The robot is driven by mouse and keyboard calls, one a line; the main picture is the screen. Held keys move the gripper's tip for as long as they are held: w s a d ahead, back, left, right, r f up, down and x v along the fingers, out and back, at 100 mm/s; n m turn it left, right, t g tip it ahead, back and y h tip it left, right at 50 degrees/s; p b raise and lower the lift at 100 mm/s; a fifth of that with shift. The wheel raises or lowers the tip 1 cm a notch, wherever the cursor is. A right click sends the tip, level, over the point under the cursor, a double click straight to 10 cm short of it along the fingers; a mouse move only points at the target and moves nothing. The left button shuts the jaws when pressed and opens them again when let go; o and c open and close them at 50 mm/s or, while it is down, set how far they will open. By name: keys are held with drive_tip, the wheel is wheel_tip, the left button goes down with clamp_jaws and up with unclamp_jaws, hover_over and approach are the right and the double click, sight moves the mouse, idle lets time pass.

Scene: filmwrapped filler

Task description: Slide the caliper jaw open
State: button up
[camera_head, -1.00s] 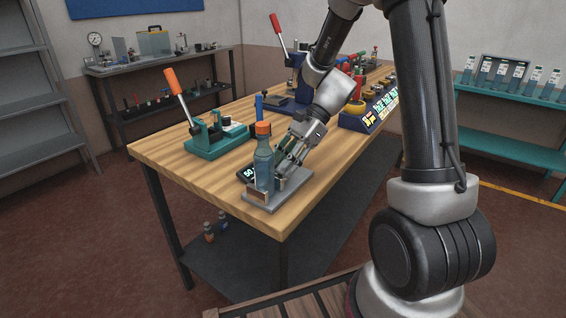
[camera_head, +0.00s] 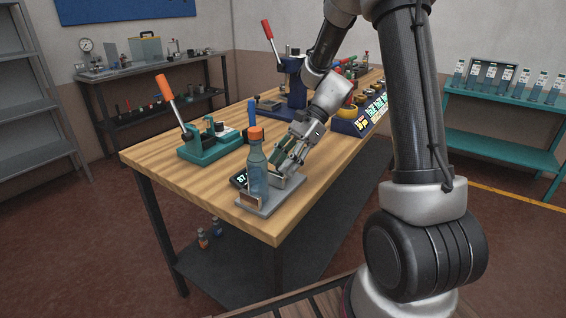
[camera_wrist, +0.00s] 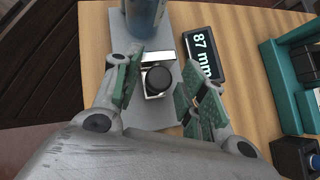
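The caliper is a grey base plate (camera_head: 292,197) at the table's near corner, with a fixed jaw block (camera_head: 251,202) at its front end. A bluish bottle (camera_head: 257,172) with an orange cap stands upright by that block; its lower part also shows in the wrist view (camera_wrist: 143,16). The sliding jaw is a silver block (camera_wrist: 154,57) with a round black knob (camera_wrist: 158,79). The black display (camera_wrist: 203,55) reads 87 mm. My gripper (camera_wrist: 160,88) is open, its green-padded fingers either side of the knob with visible gaps. Contact with the silver block is unclear.
A green lever press (camera_head: 212,140) stands on the wooden table (camera_head: 165,153) to the left. A blue lever press (camera_head: 290,95) and a sloped panel (camera_head: 360,118) stand behind my gripper. Bare tabletop lies left of the caliper.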

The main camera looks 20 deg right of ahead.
drive_tip(key=v, duration=1.2)
idle(0.4)
drive_tip(key=s+d+f+n+h, duration=0.3)
drive_tip(key=s+d+f+n, duration=0.1)
drive_tip(key=n, duration=0.1)
drive_tip(key=s+r+n+t+h, duration=0.3)
drive_tip(key=s+r+n, duration=0.2)
drive_tip(key=s, duration=0.4)
drive_tip(key=s+r+n+t+h, duration=0.2)
drive_tip(key=s+r+n, duration=0.3)
drive_tip(key=s, duration=0.4)
drive_tip(key=shift+s+t+h, duration=0.25)
drive_tip(key=shift+t+h, duration=0.15)
drive_tip(key=shift+t, duration=0.3)
